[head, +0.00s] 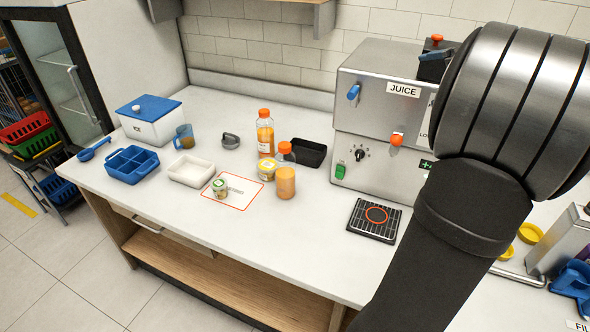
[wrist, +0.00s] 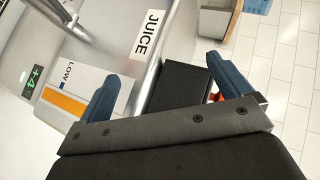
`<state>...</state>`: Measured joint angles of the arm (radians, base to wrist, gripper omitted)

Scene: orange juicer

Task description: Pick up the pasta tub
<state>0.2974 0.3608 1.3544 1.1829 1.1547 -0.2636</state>
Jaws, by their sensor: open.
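A small clear tub with a green-and-white label (head: 220,188) stands upright on the red-outlined white mat (head: 240,203) in the head view. A second tub with a yellow lid (head: 266,168) stands just behind the mat, partly covered by an orange-capped bottle. The labels are too small to tell which holds pasta. My gripper (wrist: 160,88) shows in the wrist view with its blue fingers spread and nothing between them. It is up by the juicer, far right of both tubs. Neither tub shows in the wrist view.
The steel juicer (head: 385,125) stands right of the tubs. Orange-capped bottles (head: 265,137) (head: 286,183) and a black tray (head: 309,154) stand near them. A white tray (head: 190,169) and a blue divided tray (head: 132,166) lie left. The counter front (head: 290,235) is clear.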

